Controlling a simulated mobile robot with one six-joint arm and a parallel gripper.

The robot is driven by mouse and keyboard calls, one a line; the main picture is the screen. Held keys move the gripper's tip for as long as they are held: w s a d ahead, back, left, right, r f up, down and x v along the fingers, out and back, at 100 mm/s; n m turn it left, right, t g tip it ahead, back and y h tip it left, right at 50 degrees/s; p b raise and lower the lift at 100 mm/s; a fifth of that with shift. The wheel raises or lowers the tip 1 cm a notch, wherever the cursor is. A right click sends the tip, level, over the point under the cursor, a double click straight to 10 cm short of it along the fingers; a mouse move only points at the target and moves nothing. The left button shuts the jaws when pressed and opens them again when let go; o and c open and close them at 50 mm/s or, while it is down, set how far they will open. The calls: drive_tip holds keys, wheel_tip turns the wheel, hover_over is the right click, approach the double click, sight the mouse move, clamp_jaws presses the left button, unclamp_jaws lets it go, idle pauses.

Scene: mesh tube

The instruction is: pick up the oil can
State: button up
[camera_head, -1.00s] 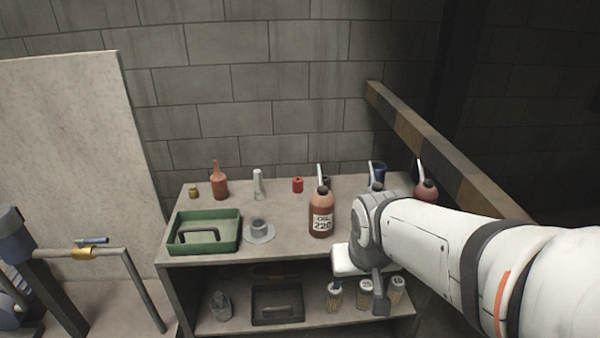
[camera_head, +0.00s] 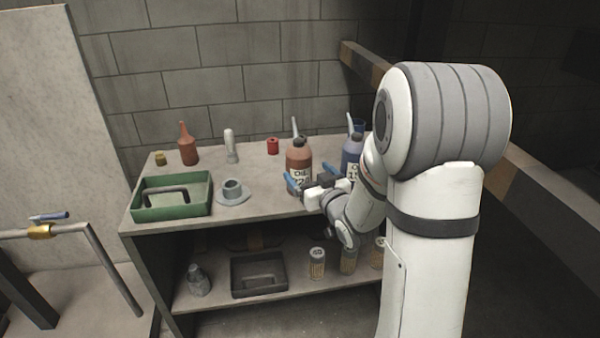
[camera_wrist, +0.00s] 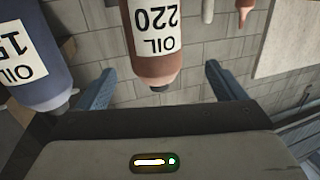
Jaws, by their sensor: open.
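A brown oil can (camera_head: 299,157) labelled OIL 220 stands upright on the bench top, with a pale spout. A blue oil can (camera_head: 350,152) stands to its right, partly hidden by my arm. My gripper (camera_head: 312,176) is open and empty, close in front of the brown can, its blue fingers apart. In the wrist view, which is upside down, the brown can (camera_wrist: 155,40) shows between the two fingers (camera_wrist: 158,70). The blue can (camera_wrist: 30,55) shows outside the left finger. Contact with either can cannot be told.
A green tray (camera_head: 140,214) and a grey dish with a cup (camera_head: 233,190) stand left of the brown can. A red bottle (camera_head: 187,147), a white bottle (camera_head: 231,148) and a red can (camera_head: 272,146) stand behind. The lower shelf holds a dark tray (camera_head: 257,290) and several jars.

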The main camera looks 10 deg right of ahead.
sight(299, 160)
drive_tip(key=x, duration=0.7)
drive_tip(key=shift+w+d+f+b, duration=0.25)
drive_tip(key=shift+w+b, duration=0.1)
drive_tip(key=shift+w, duration=0.1)
drive_tip(key=shift+r, duration=0.1)
drive_tip(key=c, duration=1.1)
